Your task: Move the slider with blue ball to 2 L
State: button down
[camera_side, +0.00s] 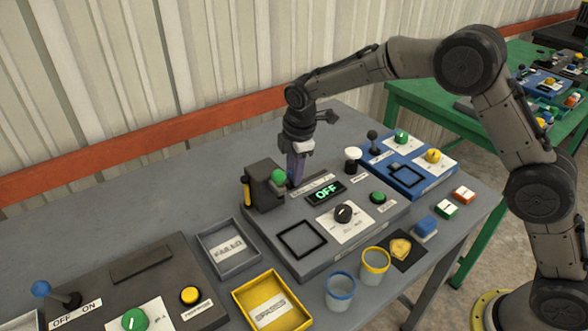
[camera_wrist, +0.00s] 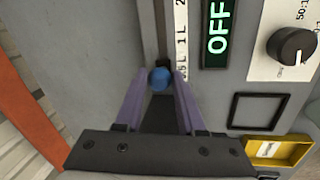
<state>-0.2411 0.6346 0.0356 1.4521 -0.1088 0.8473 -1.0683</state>
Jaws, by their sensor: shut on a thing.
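In the wrist view, the slider's blue ball (camera_wrist: 159,79) sits between the two purple fingers of my gripper (camera_wrist: 162,75), which is shut on it. The ball stands in a slot running up the picture, beside a white scale strip (camera_wrist: 181,42). The strip reads about .5 L, 1 L and a cut-off 2. The ball is level with the .5 L end. In the side view, my gripper (camera_side: 296,178) points down at the rear of the grey control panel (camera_side: 262,226), and its fingers hide the ball.
A dark block (camera_side: 262,190) with a green ball (camera_side: 278,176) stands just left of my gripper. A lit OFF display (camera_side: 326,193) and a black knob (camera_side: 343,213) are in front. A white-topped knob (camera_side: 353,154) and blue panel (camera_side: 408,178) are right. The table behind is clear.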

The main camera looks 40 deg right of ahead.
dwell(0.8)
jog(key=d, duration=0.9)
jog(key=shift+d, duration=0.3)
jog(key=c, duration=0.5)
grip_release()
jog(key=shift+a+r, duration=0.1)
jog(key=s+r, duration=0.1)
jog(key=r, duration=0.8)
jog(key=s+r, duration=0.1)
jog(key=r, duration=0.3)
jog(key=shift+s+a+r, duration=0.25)
jog(key=shift+s, duration=0.05)
